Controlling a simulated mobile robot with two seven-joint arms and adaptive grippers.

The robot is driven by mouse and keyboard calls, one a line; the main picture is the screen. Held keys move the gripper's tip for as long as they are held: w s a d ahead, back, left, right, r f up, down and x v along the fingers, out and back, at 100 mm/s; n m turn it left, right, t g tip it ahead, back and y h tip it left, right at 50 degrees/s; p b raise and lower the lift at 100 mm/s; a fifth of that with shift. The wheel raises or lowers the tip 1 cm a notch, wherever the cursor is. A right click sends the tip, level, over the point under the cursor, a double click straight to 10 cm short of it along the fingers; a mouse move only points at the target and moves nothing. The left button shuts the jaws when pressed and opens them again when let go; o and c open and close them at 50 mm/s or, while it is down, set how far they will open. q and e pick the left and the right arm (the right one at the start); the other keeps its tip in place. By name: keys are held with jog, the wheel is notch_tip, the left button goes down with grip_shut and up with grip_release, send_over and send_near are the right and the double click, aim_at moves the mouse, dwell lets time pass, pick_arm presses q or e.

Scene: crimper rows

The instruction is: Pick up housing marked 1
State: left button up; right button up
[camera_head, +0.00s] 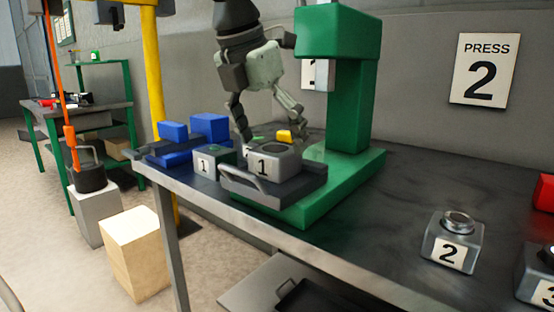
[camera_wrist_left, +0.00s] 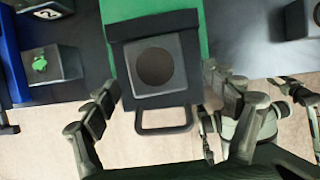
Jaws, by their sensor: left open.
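The housing marked 1 (camera_head: 272,162) is a grey block with a round dark bore on top. It sits in a dark tray with a handle (camera_head: 240,180) on the green press base. In the left wrist view the housing (camera_wrist_left: 153,64) lies ahead, between the lines of the fingers. My left gripper (camera_head: 271,130) is open and empty above and behind the housing, with its fingers spread. Its fingers also show in the left wrist view (camera_wrist_left: 168,98). Other gripper-like parts at the right of that view may be my right gripper; their state is unclear.
The green press (camera_head: 350,100) rises right behind the tray. A housing marked 2 (camera_head: 453,243) stands at right. The table between is clear.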

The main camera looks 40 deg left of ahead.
aim_at(273, 149)
pick_arm(q)
jog(key=x, duration=0.3)
jog(key=shift+w+a+f, duration=0.25)
jog(key=shift+w+f, duration=0.15)
jog(key=shift+f, duration=0.1)
pick_arm(e)
jog(key=shift+f, duration=0.8)
pick_arm(q)
jog(key=shift+c, duration=0.6)
pick_arm(e)
jog(key=shift+w, duration=0.1)
pick_arm(q)
jog(key=c, duration=1.7)
jog(key=shift+r, duration=0.15)
jog(key=shift+c, duration=0.6)
pick_arm(e)
jog(key=shift+d+r, duration=0.15)
jog(key=shift+r, duration=0.05)
